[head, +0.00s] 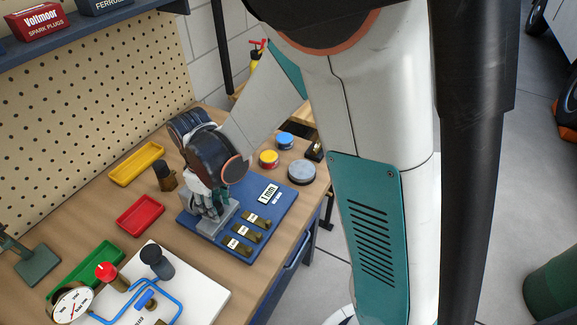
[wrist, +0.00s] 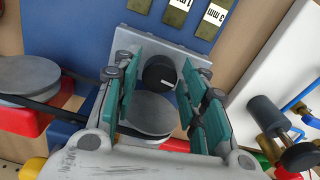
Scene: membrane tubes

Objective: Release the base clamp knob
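A black round knob (wrist: 158,72) shows in the wrist view, between my finger pads, with a gap on each side. A grey round disc (wrist: 147,112) lies just below it in that picture, between the fingers. My gripper (wrist: 157,88) is open, its teal pads apart. In the head view my gripper (head: 207,205) points down over a grey block (head: 217,220) on the blue mat (head: 262,213). The knob is hidden there by the gripper. Whether the fingertips touch the block cannot be told.
Brass label blocks (head: 247,234) lie on the mat beside the gripper. A white board (head: 205,291) with blue tubing and black-capped posts stands near. Red (head: 140,215), yellow (head: 136,163) and green (head: 87,270) trays line the back. Several round tins (head: 269,158) stand past the mat.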

